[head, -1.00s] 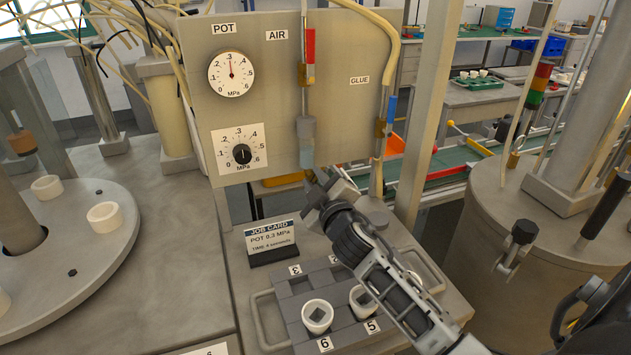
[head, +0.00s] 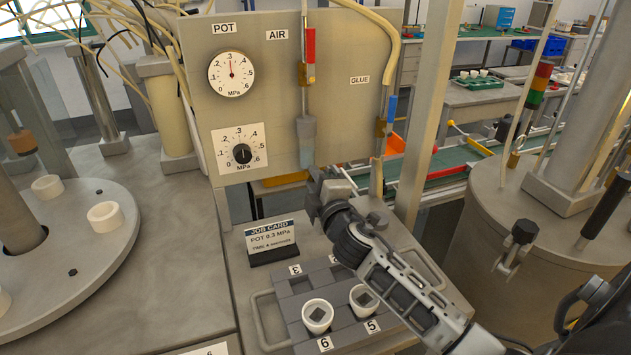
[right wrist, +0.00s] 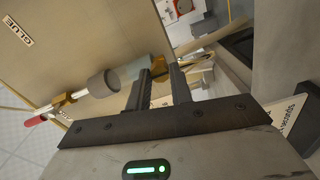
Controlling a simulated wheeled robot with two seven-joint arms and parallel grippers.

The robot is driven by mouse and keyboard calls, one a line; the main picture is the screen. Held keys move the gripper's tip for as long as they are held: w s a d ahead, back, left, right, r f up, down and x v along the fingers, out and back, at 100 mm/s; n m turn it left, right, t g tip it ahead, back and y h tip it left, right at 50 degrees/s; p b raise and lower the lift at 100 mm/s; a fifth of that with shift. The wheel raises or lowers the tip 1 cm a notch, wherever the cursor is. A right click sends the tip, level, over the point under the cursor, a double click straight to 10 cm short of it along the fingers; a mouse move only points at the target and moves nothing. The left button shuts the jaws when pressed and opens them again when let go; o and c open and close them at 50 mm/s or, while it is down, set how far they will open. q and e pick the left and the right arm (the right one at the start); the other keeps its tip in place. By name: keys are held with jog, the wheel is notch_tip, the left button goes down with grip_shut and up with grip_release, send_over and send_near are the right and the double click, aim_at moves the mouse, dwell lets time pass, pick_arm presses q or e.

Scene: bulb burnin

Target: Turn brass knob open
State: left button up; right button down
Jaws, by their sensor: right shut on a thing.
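My right gripper (head: 316,182) is at the lower end of the AIR line, just below its grey cylinder (head: 306,140). In the right wrist view its two fingers (right wrist: 165,76) are shut on a brass knob (right wrist: 158,66), in line with the grey cylinder (right wrist: 103,83). The knob is hidden by the gripper in the head view. The AIR line's red handle (head: 310,48) stands upright above. My left gripper is not in view.
The panel (head: 270,85) carries a POT gauge (head: 231,73) with its needle near .3 and a black dial knob (head: 242,154). The GLUE line's blue handle (head: 391,108) stands to the right. A job card (head: 272,242) and a grey tray (head: 290,285) with white cups lie below.

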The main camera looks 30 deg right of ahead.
dwell(0.3)
jog(key=c, duration=1.3)
grip_release()
jog(key=shift+o, duration=0.2)
pick_arm(q)
jog(key=b, duration=0.1)
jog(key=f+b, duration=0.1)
jog(key=b, duration=0.1)
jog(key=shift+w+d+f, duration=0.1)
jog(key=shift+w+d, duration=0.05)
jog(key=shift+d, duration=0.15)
pick_arm(e)
jog(key=v, duration=1.6)
jog(key=shift+a, duration=0.15)
